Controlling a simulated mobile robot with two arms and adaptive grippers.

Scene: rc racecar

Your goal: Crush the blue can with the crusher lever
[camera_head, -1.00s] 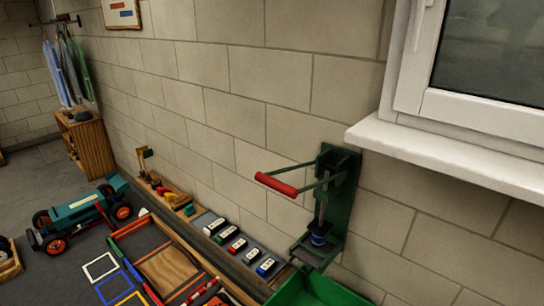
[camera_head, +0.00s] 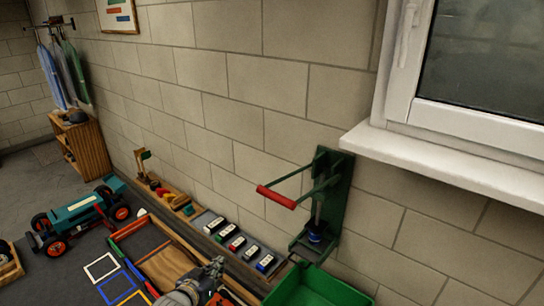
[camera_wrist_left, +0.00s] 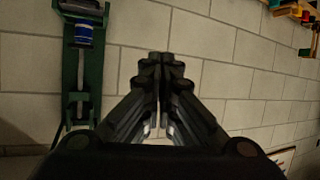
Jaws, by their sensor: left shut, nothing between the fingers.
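The green can crusher (camera_head: 335,195) is fixed to the block wall, with its red lever handle (camera_head: 276,197) sticking out to the left at its upper part. The blue can (camera_head: 314,237) stands in the crusher's bottom, under the rod. My left gripper (camera_head: 216,268) is low in the head view, left of and below the crusher, apart from it. In the left wrist view my left gripper (camera_wrist_left: 160,62) is shut and empty, and the crusher (camera_wrist_left: 82,95) with the blue can (camera_wrist_left: 83,32) shows at the left. My right gripper is not in view.
A green bin (camera_head: 318,287) stands below the crusher. A white window sill (camera_head: 440,165) juts out at the upper right. A tray of small toy cars (camera_head: 238,243) lies along the wall. A teal racecar (camera_head: 80,217) and a wooden shelf (camera_head: 82,145) are at the left.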

